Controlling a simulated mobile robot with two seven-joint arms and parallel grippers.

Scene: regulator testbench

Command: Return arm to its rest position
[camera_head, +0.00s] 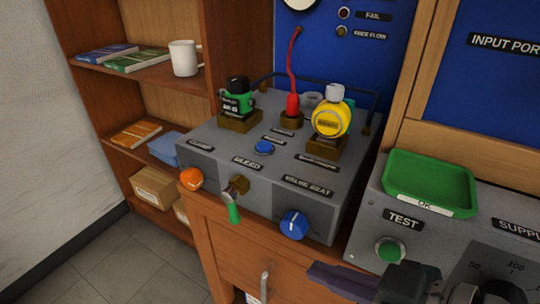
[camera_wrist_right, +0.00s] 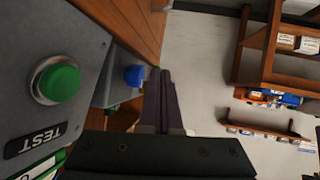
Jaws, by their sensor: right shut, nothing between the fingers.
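My right gripper (camera_head: 318,273) is low at the right of the head view, in front of the benches. Its dark fingers are shut together with nothing between them. In the right wrist view, the closed fingers (camera_wrist_right: 163,78) point up the picture, apart from the green TEST button (camera_wrist_right: 60,82) on the left. That button (camera_head: 390,250) also shows in the head view, above the gripper. The blue valve seat knob (camera_head: 294,223) is on the grey regulator bench (camera_head: 215,150), up and left of the gripper. My left gripper is not in view.
The bench carries a green-and-black regulator (camera_head: 238,102), a yellow gauge (camera_head: 331,120), an orange knob (camera_head: 191,179) and a green-tipped lever (camera_head: 233,210). A green tray (camera_head: 430,178) sits on the right panel. A wooden shelf (camera_head: 90,82) stands at the left; floor is open below it.

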